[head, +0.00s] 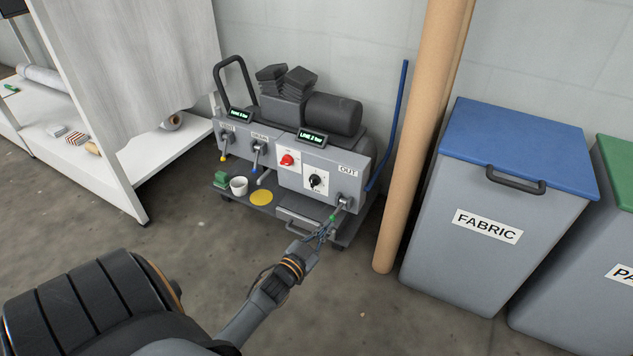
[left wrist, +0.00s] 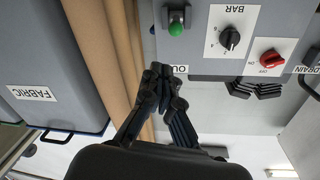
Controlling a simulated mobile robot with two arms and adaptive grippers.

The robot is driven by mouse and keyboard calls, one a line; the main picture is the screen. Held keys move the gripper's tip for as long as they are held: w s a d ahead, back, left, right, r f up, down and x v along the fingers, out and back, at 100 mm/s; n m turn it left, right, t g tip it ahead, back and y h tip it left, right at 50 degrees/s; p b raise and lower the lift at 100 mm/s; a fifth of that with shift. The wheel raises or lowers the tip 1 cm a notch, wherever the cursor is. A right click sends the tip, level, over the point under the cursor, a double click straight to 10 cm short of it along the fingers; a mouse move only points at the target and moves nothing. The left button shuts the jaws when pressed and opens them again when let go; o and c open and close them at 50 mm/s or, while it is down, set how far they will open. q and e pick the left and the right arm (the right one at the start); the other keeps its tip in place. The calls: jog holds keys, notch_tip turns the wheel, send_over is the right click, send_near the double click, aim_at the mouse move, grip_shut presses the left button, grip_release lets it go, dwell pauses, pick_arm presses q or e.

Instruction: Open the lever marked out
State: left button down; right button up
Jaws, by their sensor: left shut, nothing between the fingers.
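The lever marked OUT (head: 342,204) is on the right end of the grey machine's front panel, below the OUT label (head: 348,170). It sticks out from the panel, and its green tip also shows in the left wrist view (left wrist: 176,20). My left gripper (head: 326,228) is shut and empty, close to the green tip in the head view. In the left wrist view the closed fingertips (left wrist: 166,74) overlap the OUT label and partly hide it. The lever's green end stands clear of the fingers there, and I see no grip on it. My right gripper is not in view.
The panel has a black knob (head: 315,181), a red switch (head: 287,160) and other levers to the left. A brown tube (head: 405,150) and the FABRIC bin (head: 490,190) stand close on the right. A cup (head: 239,186) sits on the lower shelf. Floor in front is open.

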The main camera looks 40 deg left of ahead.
pick_arm(q)
jog(key=s+f, duration=0.1)
jog(key=s, duration=0.1)
jog(key=s+f, duration=0.1)
jog(key=s, duration=0.1)
jog(key=shift+d+f+p, duration=0.2)
jog(key=shift+f+p, duration=0.15)
jog(key=shift+f, duration=0.05)
jog(key=shift+w+r, duration=0.1)
